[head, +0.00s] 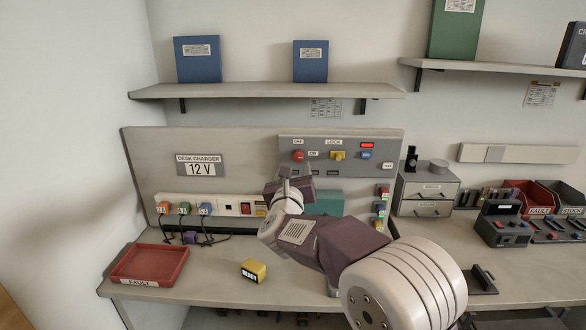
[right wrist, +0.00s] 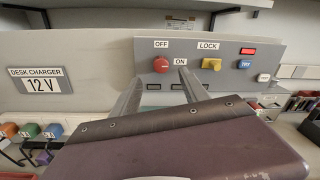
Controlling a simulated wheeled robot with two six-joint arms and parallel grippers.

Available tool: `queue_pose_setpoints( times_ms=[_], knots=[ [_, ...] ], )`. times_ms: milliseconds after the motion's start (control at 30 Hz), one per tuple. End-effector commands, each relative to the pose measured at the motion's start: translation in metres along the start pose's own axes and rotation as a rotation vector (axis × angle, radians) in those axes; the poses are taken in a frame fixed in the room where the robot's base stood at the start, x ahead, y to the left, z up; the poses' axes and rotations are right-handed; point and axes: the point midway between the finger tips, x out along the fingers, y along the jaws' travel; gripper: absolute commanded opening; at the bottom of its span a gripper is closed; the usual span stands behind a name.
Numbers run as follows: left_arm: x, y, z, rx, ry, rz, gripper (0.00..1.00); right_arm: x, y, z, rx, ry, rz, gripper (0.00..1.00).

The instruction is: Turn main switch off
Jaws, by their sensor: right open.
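The main switch is a red knob (head: 298,155) on the grey panel (head: 345,172), with an OFF label above it and an ON label to its right. The red knob (right wrist: 161,65) also shows in the right wrist view, in front of and between my fingertips. Its exact pointer angle is too small to tell. My right gripper (head: 284,172) is open and empty just below and left of the knob in the head view. In the right wrist view its two fingers (right wrist: 160,77) point toward the panel and look apart from the knob. My left gripper is not in view.
A yellow LOCK knob (head: 338,155), a lit red indicator (head: 367,145) and a blue TRY button (head: 366,155) sit right of the switch. A power strip (head: 230,206) with coloured plugs, a red FAULT tray (head: 150,264) and a yellow READY block (head: 253,270) are below left.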

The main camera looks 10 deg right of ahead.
Motion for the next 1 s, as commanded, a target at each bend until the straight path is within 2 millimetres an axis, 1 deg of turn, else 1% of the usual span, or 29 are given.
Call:
queue_pose_setpoints(
  times_ms=[67,300,400,533,767,800,867,900,967,1000],
  knots=[
    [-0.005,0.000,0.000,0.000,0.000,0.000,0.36,0.011,-0.002,0.002,-0.001,0.002,-0.003,0.53],
    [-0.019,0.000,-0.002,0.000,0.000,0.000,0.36,0.061,-0.002,0.002,-0.002,0.002,-0.002,0.53],
    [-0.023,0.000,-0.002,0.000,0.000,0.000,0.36,0.076,-0.002,0.002,-0.001,0.002,-0.002,0.53],
    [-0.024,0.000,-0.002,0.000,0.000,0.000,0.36,0.086,-0.001,0.001,-0.002,0.001,0.000,0.53],
    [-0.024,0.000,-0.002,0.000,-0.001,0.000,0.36,0.087,-0.001,0.000,-0.002,0.000,0.001,0.53],
    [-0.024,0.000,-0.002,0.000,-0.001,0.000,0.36,0.087,-0.001,0.000,-0.002,0.000,0.001,0.47],
    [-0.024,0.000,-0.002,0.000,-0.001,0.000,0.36,0.087,-0.001,0.000,-0.002,0.000,0.001,0.31],
    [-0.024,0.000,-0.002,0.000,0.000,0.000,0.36,0.087,-0.001,0.000,-0.002,0.000,0.001,0.20],
    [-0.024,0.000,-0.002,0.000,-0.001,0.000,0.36,0.087,-0.001,0.000,-0.002,0.000,0.001,0.03],
    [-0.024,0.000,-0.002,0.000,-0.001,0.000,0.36,0.087,-0.001,0.000,-0.002,0.000,0.001,0.00]
  ],
)
